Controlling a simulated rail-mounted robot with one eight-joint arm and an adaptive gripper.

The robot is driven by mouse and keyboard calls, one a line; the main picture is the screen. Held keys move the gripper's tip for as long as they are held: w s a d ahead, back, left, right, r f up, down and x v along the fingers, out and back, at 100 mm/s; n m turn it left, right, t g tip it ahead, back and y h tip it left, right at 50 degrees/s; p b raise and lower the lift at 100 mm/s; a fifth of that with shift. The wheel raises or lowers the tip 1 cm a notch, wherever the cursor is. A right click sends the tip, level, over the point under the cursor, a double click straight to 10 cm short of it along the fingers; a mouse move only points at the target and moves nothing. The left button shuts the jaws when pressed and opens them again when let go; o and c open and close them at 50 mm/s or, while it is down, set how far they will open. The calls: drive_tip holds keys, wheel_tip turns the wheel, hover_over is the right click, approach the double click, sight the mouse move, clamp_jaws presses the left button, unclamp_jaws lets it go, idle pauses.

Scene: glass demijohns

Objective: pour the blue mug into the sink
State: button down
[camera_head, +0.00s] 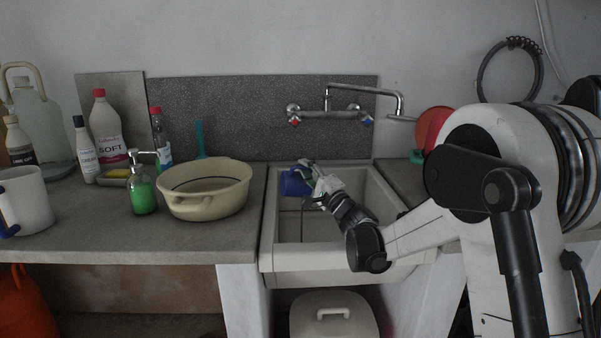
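The blue mug (293,184) is over the back left part of the white sink (285,266). It looks tilted, and its right side is hidden behind my gripper (311,180). My gripper reaches in from the right and is against the mug, with its fingers around the mug's near right side. The fingertips are small and partly hidden, but they appear closed on the mug. I cannot see the inside of the mug or any liquid.
A wall tap (365,95) with a long spout hangs above the sink. A cream basin (205,202) and a green soap bottle (143,193) stand on the left counter. A white mug (30,202) and several bottles are farther left. A red round object (432,125) stands right of the sink.

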drive_tip(key=shift+w+d+r+m+t+h+b, duration=0.3)
drive_tip(key=shift+d+m+t, duration=0.3)
drive_tip(key=shift+m, duration=0.45)
drive_tip(key=shift+w+d+r+m+t+h+b, duration=0.2)
drive_tip(key=shift+d+m+t+h, duration=0.25)
drive_tip(key=shift+d+m, duration=0.5)
drive_tip(key=shift+w+d+r+m+t+h+b, duration=0.2)
drive_tip(key=shift+d+m+t+h+b, duration=0.2)
drive_tip(key=shift+m, duration=0.8)
drive_tip(key=shift+d, duration=0.1)
wheel_tip(320, 180, up, 4)
drive_tip(key=n+g+h+p, duration=0.1)
drive_tip(key=n+g+p, duration=0.2)
drive_tip(key=n, duration=0.5)
drive_tip(key=n+g+h+p, duration=0.1)
drive_tip(key=n+g+p, duration=0.2)
drive_tip(key=n, duration=0.5)
drive_tip(key=n+g+h+p, duration=0.1)
drive_tip(key=n+g+p, duration=0.2)
drive_tip(key=n+p, duration=0.2)
drive_tip(key=shift+n+h+p, duration=0.25)
drive_tip(key=shift+n+p, duration=0.05)
drive_tip(key=shift+n, duration=1.5)
